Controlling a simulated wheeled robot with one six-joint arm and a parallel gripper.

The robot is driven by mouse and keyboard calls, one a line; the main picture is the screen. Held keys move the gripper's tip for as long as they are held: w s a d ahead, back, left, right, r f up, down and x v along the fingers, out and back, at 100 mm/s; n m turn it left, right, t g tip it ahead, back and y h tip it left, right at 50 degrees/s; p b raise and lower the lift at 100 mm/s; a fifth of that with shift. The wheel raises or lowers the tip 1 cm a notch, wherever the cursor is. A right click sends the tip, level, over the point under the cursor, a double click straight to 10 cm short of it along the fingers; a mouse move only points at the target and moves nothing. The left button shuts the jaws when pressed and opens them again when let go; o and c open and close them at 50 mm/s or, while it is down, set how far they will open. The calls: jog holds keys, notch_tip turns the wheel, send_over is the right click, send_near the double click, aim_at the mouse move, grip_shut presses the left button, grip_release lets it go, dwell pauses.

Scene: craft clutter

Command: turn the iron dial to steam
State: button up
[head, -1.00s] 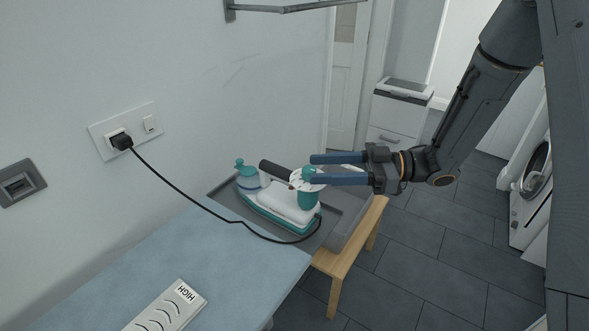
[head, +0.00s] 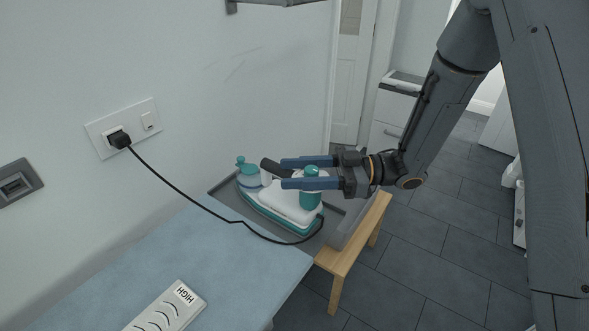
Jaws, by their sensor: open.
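The iron (head: 287,213) is white and teal and lies in a grey tray (head: 225,190) at the end of the ironing board. Its dark handle end (head: 273,167) and a teal knob-like part (head: 311,190) show near my fingers. I cannot read any marks on a dial. My gripper (head: 283,173) is open, with its two blue fingers pointing left over the iron. The near finger crosses in front of the teal part. I cannot tell whether the fingers touch the iron.
A black cord runs from the plug (head: 120,140) in the wall socket to the iron. The blue board (head: 190,255) carries a white panel marked HIGH (head: 167,308). A wooden stool-like stand (head: 352,250) is beside the tray. The wall is close behind the iron.

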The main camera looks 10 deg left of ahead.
jog(key=shift+a, duration=0.15)
jog(key=c, duration=1)
jog(key=shift+c, duration=0.2)
